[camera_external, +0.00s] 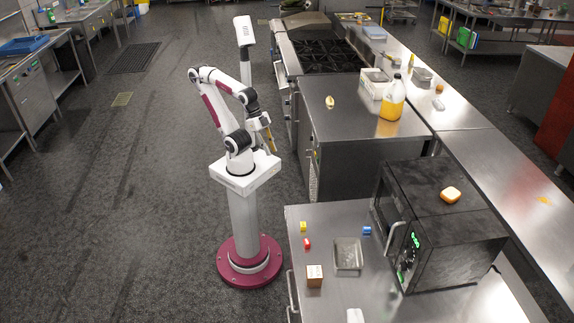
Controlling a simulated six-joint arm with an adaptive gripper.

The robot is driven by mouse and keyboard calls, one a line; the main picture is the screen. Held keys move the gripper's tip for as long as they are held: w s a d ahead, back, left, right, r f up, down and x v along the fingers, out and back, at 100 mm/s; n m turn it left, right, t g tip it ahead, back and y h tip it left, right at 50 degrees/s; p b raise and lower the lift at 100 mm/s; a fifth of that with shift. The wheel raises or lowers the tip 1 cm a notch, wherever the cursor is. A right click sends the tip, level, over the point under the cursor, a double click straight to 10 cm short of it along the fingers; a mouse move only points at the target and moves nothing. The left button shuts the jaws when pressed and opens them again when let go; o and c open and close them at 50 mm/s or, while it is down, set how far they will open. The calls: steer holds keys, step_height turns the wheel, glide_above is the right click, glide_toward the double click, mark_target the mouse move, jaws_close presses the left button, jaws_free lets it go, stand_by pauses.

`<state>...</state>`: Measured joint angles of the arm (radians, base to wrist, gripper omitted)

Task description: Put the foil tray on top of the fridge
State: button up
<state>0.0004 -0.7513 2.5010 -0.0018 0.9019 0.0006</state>
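A shallow silvery tray (348,254), which looks like the foil tray, lies on the front steel counter, left of the black microwave. Another small silvery container (422,76) stands on the back counter. A steel-topped cabinet (355,128), perhaps the fridge, stands behind the front counter and right of my arm; I cannot tell for sure that it is a fridge. My gripper (267,134) hangs beside my arm, left of this cabinet and apart from both silvery things.

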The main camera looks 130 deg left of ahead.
stand_by(0.4)
